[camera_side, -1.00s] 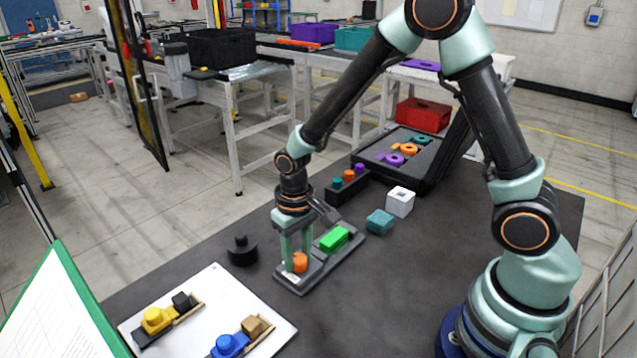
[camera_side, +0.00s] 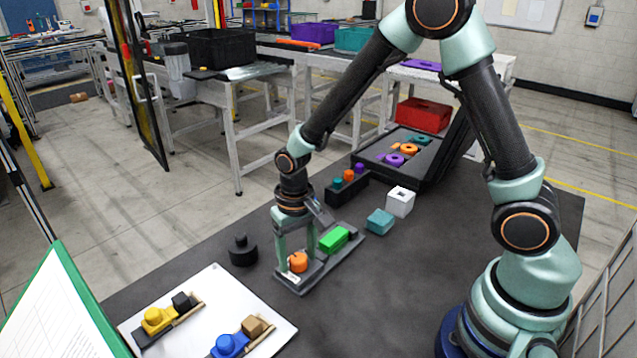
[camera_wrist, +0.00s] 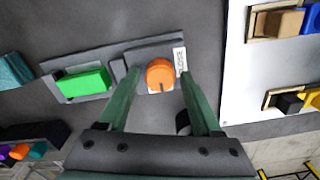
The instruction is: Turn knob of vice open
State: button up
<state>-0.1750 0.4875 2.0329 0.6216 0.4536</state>
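The vice (camera_side: 318,272) is a grey base on the dark table; it also shows in the wrist view (camera_wrist: 125,58). A green block (camera_side: 334,239) lies in it, at the left in the wrist view (camera_wrist: 84,82). The orange knob (camera_side: 298,263) is at its near end, with a dark notch in the wrist view (camera_wrist: 159,73). My gripper (camera_side: 296,254) points down over the knob. Its two fingers stand open on either side of the knob, with gaps visible in the wrist view (camera_wrist: 160,76). A white label (camera_wrist: 180,60) sits beside the knob, its text hard to read.
A black knobbed cylinder (camera_side: 242,251) stands left of the vice. A white board (camera_side: 222,292) with yellow and blue parts is in front. A teal block (camera_side: 380,222), a white cube (camera_side: 400,202) and a dark holder (camera_side: 346,188) stand behind. The table at right is clear.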

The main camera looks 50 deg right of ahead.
dwell(0.3)
notch_tip(320, 180, up, 12)
dwell(0.5)
notch_tip(320, 180, up, 6)
jog(key=f+n+t, duration=0.1)
jog(key=t, duration=0.1)
send_over(298, 258)
jog(key=s+d, duration=0.3)
jog(key=s+d+r+n+t, duration=0.2)
jog(key=s+d+r+t, duration=0.1)
jog(key=s+r, duration=0.1)
jog(key=shift+s+d+r+t, duration=0.3)
jog(key=shift+s, duration=0.45)
